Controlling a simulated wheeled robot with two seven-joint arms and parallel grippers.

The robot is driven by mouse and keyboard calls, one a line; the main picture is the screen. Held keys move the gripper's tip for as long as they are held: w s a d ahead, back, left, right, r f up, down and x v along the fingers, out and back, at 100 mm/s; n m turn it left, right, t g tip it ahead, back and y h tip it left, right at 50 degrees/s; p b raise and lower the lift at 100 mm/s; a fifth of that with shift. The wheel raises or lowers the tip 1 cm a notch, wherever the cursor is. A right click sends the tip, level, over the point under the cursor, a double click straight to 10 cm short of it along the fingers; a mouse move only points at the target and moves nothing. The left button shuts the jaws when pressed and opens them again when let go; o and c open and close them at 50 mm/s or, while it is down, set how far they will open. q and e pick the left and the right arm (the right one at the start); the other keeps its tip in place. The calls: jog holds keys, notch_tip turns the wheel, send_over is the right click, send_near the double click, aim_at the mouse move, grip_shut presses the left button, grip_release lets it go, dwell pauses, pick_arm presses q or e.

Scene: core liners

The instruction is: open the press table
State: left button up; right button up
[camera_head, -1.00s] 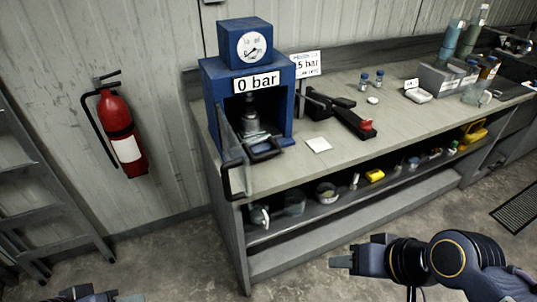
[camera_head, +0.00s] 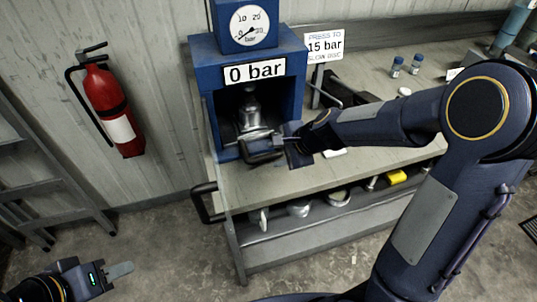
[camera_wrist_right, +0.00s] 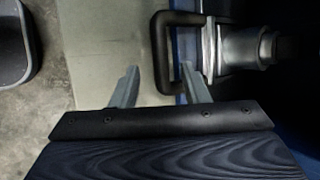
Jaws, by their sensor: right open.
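The blue press (camera_head: 295,75) stands on the bench with its front open, and a sign on it reads 0 bar. A black U-shaped handle (camera_head: 262,158) sticks out low at its front, below a metal cylinder (camera_head: 250,115). My right gripper (camera_head: 277,148) is open at this handle and partly covers it in the head view. One finger looks close to the handle's lower arm; contact is unclear. My left gripper (camera_head: 120,270) is low at left, away from the press; its jaw gap is not clear.
The bench (camera_head: 245,190) carries small jars (camera_head: 397,66) and a 15 bar sign (camera_head: 325,46). A fire extinguisher (camera_head: 110,110) hangs on the wall. My right arm covers much of the bench.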

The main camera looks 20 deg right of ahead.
aim_at(267, 157)
jog(key=shift+b+x, duration=0.4)
jog(key=shift+x, duration=1.95)
jog(key=shift+d, duration=0.1)
jog(key=shift+c, duration=0.4)
grip_shut()
